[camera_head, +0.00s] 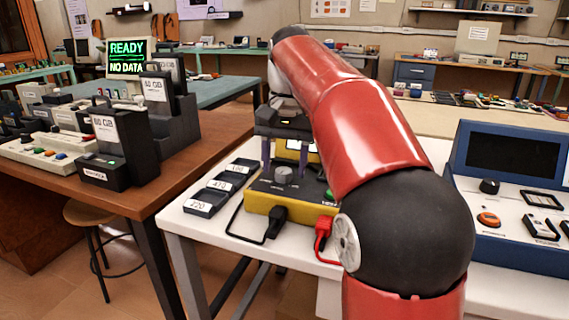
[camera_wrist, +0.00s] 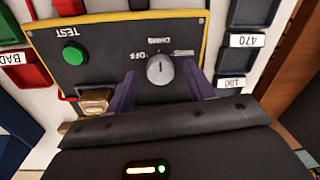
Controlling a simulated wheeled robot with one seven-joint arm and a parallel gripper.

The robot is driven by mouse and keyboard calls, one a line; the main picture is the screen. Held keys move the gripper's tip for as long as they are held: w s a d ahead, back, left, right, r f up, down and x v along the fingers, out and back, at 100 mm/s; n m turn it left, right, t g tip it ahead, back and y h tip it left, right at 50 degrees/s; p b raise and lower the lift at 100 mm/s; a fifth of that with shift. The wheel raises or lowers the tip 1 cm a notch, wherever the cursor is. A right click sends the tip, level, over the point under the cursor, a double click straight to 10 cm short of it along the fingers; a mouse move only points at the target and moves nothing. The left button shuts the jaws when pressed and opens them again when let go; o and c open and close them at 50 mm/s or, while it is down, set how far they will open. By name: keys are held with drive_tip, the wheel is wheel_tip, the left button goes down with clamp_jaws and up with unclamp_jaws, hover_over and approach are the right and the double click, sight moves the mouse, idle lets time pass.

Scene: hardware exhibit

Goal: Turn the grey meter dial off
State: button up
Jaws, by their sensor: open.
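The meter (camera_head: 290,200) is a yellow box with a dark top panel on the white table. The exact setting is hard to read. My gripper (camera_wrist: 161,90) is open, its two purple fingers to either side of the dial with gaps visible. In the head view the fingers point down over the panel around the dial. I cannot tell whether they reach panel height.
A green TEST button (camera_wrist: 74,55) and a brass-coloured part (camera_wrist: 97,101) sit on the panel. Black (camera_head: 275,220) and red plugs (camera_head: 323,228) enter its front. Labelled dark trays (camera_head: 218,187) stand at left, a blue console (camera_head: 510,190) at right.

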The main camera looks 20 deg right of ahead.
drive_tip(key=shift+f, duration=0.35)
drive_tip(key=c, duration=1)
drive_tip(key=shift+o, duration=0.2)
drive_tip(key=shift+n, duration=0.4)
drive_tip(key=n, duration=0.3)
drive_tip(key=shift+n, duration=0.4)
drive_tip(key=shift+w+n, duration=0.1)
drive_tip(key=shift+n, duration=2.1)
drive_tip(key=shift+r, duration=0.1)
